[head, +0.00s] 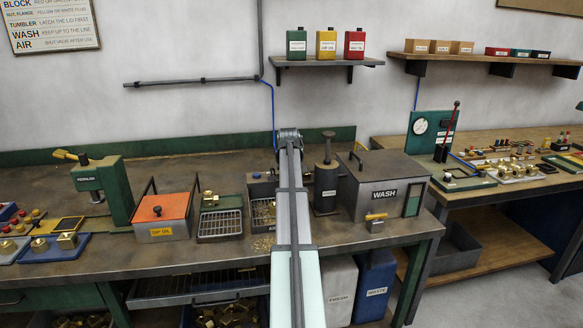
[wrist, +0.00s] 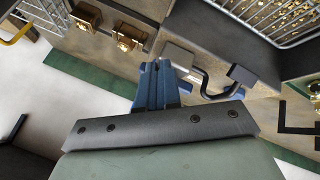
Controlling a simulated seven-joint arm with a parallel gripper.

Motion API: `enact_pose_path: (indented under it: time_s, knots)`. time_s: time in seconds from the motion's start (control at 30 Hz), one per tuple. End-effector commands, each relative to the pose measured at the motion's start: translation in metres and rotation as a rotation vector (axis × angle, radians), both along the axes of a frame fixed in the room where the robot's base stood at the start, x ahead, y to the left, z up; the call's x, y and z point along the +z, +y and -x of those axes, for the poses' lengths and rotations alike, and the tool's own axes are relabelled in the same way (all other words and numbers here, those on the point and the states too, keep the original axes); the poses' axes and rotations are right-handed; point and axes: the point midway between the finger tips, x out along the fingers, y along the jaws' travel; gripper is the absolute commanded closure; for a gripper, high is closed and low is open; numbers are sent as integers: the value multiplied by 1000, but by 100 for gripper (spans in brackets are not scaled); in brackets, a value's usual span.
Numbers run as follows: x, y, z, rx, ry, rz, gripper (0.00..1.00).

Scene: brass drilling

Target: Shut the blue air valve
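In the head view a blue air hose (head: 273,112) runs down the wall from a dark pipe and goes out of sight behind my arm at the bench back. My gripper (wrist: 157,68) shows in the wrist view as two blue fingers side by side, close together, with nothing visible between them. A grey block (wrist: 178,56) with a bent dark bar (wrist: 214,86) lies just beyond and right of the fingertips; I cannot tell what it is. The fingertips are hidden in the head view.
On the bench, an orange-lidded box (head: 165,208), a wire rack (head: 219,224), a dark cylinder (head: 326,184) and the grey WASH box (head: 386,179) stand around my arm. A wall shelf (head: 328,63) holds three tins. Bare bench top (head: 130,262) lies at the front left.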

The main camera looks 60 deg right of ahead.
Motion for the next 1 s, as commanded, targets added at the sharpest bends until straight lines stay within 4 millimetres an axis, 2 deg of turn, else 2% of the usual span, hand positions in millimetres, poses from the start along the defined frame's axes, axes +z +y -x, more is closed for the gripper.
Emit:
enact_pose_path:
  time_s: [0.03,0.33,0.8,1.0]
  knots:
    - [1,0,-6,6,-10,0,100]
    - [6,0,-3,7,-12,1,100]
    - [63,5,46,1,-5,1,100]
    - [77,7,57,0,-3,1,100]
